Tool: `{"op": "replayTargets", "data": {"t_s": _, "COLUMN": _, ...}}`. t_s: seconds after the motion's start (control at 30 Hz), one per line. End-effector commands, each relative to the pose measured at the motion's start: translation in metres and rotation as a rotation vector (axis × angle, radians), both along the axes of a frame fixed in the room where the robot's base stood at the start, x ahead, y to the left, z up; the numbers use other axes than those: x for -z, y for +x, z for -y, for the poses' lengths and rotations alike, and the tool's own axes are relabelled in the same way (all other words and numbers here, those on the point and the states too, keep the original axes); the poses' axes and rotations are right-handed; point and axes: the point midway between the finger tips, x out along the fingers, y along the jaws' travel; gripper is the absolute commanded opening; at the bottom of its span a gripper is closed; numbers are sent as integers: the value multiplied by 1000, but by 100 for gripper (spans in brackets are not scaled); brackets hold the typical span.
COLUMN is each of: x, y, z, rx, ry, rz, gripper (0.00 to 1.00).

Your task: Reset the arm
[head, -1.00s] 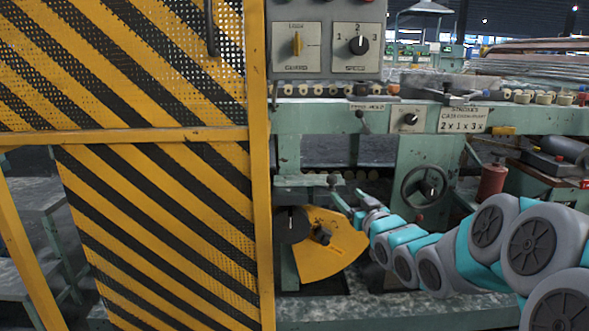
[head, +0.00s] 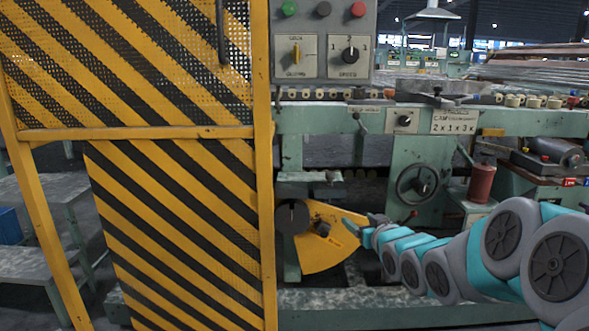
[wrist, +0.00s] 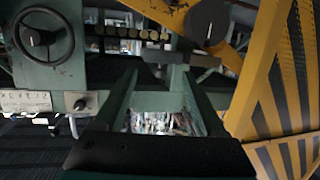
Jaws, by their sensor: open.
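My gripper (head: 362,223) is at the end of my grey and teal arm, in front of the machine. Its two fingers are apart, with nothing between them. In the head view it overlaps the right edge of the orange sector plate (head: 320,255), and I cannot tell whether it touches it. In the wrist view the gripper (wrist: 158,78) shows spread fingers, with a patch of pale clutter visible between them. The dark round hub (head: 292,217) of the plate is left of the gripper. A handwheel (head: 418,184) is to its right.
A yellow and black striped guard (head: 170,200) stands on the left. A control panel (head: 325,40) with buttons and two knobs is above. The green machine frame (head: 330,120) crosses behind my arm. A red cylinder (head: 482,183) stands behind my arm on the right.

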Motion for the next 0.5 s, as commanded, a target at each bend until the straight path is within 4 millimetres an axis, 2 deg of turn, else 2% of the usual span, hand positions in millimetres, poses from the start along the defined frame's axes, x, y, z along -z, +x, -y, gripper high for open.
{"op": "replayTargets", "data": {"t_s": 0.17, "x": 14, "y": -25, "z": 3, "rx": 36, "ry": -44, "rz": -137, "gripper": 73}}
{"op": "replayTargets", "data": {"t_s": 0.27, "x": 28, "y": -49, "z": 6, "rx": 62, "ry": -73, "rz": -249, "gripper": 73}}
{"op": "replayTargets", "data": {"t_s": 0.37, "x": 42, "y": -86, "z": 11, "rx": 98, "ry": -108, "rz": -394, "gripper": 73}}
{"op": "replayTargets", "data": {"t_s": 0.5, "x": 63, "y": -153, "z": 15, "rx": 146, "ry": -143, "rz": -622, "gripper": 73}}
